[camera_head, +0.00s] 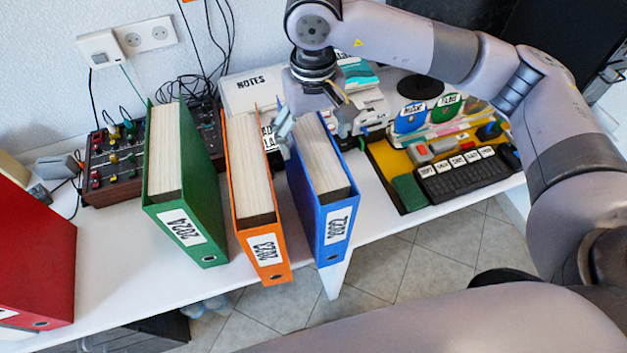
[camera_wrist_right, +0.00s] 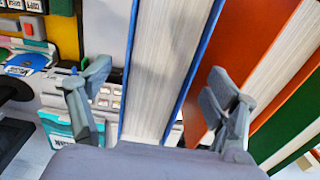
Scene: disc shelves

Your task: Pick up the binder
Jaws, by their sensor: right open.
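Several upright binders stand on the white desk. The blue binder (camera_head: 334,222) is right of the orange binder (camera_head: 262,250), with the green binder (camera_head: 190,225) further left and a red binder (camera_head: 38,255) at the far left edge. My right gripper (camera_head: 312,130) is over the far end of the blue binder. In the wrist view its open fingers (camera_wrist_right: 155,95) lie on either side of the blue binder (camera_wrist_right: 203,62), one close to the orange binder (camera_wrist_right: 238,50). I cannot tell whether the fingers touch the blue binder. My left gripper is not in view.
The white desk (camera_head: 120,290) ends at a front edge just below the binders. A mixer-like box (camera_head: 110,165) sits behind the green binder. A yellow tray (camera_head: 385,165) with a dark keyboard-like device (camera_head: 465,178) lies right of the blue binder. The gap between blue and orange binders is narrow.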

